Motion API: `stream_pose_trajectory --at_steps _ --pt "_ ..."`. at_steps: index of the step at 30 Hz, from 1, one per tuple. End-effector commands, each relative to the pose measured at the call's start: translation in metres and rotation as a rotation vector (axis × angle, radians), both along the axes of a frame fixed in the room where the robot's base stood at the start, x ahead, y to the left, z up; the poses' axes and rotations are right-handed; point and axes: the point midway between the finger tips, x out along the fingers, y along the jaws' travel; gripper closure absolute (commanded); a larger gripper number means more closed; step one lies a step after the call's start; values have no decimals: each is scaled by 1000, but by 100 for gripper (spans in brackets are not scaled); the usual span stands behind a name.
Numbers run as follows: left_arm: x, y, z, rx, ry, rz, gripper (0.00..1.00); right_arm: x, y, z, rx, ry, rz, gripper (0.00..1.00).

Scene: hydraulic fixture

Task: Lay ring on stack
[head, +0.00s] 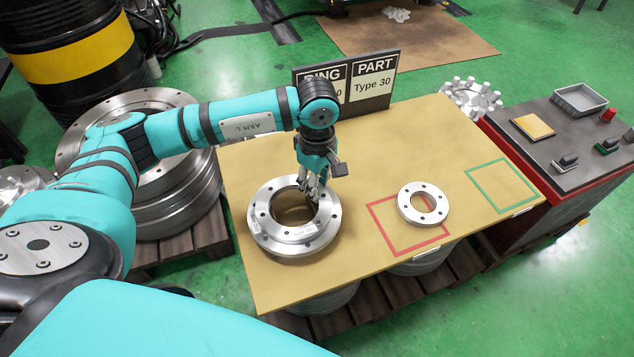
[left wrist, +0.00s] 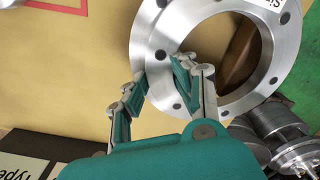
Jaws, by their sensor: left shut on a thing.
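A large silver ring (head: 263,237) with bolt holes is at the left of the tan table. In the head view it looks stepped, with a raised inner part; I cannot tell whether this is one piece or two stacked. My left gripper (head: 313,192) is at its far right rim. In the left wrist view, my left gripper (left wrist: 158,92) is shut on the wall of the ring (left wrist: 150,45), one finger outside and one in the opening. A smaller silver ring (head: 407,208) lies flat, partly over the red square (head: 385,235). My right gripper is not in view.
A sign (head: 373,85) stands at the table's back edge. The green square (head: 482,205) at the right is empty. A control box (head: 545,130) adjoins the table's right side. Large flanges (head: 170,205) are stacked on a pallet at the left.

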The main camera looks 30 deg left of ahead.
Motion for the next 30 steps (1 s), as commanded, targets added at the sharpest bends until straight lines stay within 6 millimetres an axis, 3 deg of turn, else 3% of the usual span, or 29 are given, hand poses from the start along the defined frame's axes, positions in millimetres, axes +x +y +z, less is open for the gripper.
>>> stream_pose_trajectory --at_steps 8,9,14,26,30 --pt "0 0 -2 0 -1 0 100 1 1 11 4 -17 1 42" --pt "0 0 -2 0 0 0 70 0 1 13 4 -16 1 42" --pt "0 0 -2 0 0 0 50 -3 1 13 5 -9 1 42" --pt "0 0 2 0 0 0 50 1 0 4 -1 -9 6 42" --pt "1 0 28 0 -4 1 50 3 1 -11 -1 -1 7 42"
